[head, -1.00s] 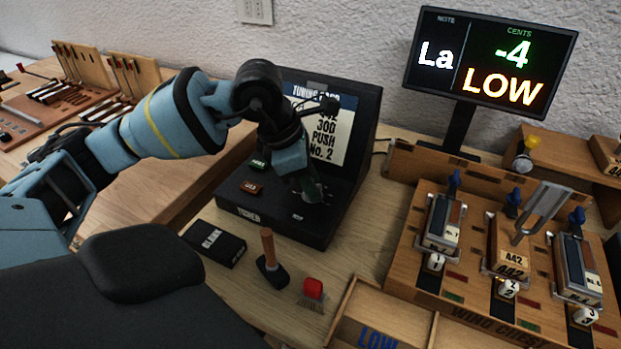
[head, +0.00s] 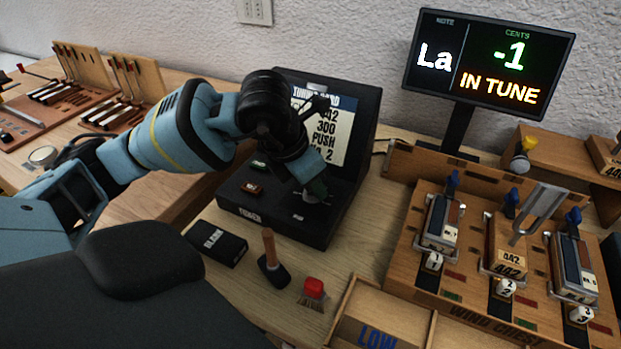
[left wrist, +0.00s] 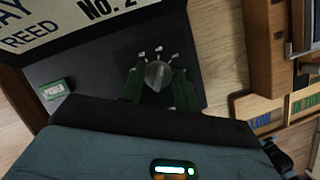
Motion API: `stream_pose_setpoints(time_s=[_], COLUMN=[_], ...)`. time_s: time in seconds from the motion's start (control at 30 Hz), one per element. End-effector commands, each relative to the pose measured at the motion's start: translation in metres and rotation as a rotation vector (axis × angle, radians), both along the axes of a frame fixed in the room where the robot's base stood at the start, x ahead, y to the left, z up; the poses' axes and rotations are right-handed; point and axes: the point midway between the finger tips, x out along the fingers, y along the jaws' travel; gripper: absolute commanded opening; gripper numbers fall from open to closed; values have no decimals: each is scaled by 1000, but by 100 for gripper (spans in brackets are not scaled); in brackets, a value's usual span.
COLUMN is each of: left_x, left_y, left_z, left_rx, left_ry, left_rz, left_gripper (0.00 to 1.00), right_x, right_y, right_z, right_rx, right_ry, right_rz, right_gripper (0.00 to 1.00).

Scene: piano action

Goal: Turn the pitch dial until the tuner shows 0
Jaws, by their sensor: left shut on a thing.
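The tuner display (head: 489,62) stands at the back right of the head view. It reads La, -1 cents, IN TUNE. The pitch dial (left wrist: 157,75) is a grey knob on the black tuner box (head: 275,224), with small pale marks around its far side. My left gripper (left wrist: 159,86) has its two green fingers on either side of the dial and is shut on it. In the head view my left gripper (head: 317,190) reaches down onto the box's right part and mostly hides the dial. My right gripper is not in view.
A black box marked BLANK (head: 216,243), a wooden-handled tool (head: 272,260) and a red-topped brush (head: 312,293) lie in front of the tuner box. The wind chest (head: 480,310) with several reed blocks is at the right. A LOW tray (head: 345,306) sits at front.

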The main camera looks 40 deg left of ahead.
Motion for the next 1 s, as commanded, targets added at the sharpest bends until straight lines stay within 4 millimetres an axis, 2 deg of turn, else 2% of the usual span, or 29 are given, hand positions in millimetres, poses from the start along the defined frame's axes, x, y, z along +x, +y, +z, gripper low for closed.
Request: stream_pose_setpoints(time_s=[0.33,0.87,0.9,1.0], left_x=[0,0,0,0], left_y=[-1,0,0,-1], left_z=[0,0,0,0], left_rx=[0,1,1,1], left_ry=[-1,1,1,1], left_rz=[146,171,171,171], left_gripper=[9,9,35,48], right_x=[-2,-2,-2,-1], right_y=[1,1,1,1], right_z=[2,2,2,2], right_rx=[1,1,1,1], right_ry=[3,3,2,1], right_rz=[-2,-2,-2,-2], right_gripper=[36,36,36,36])
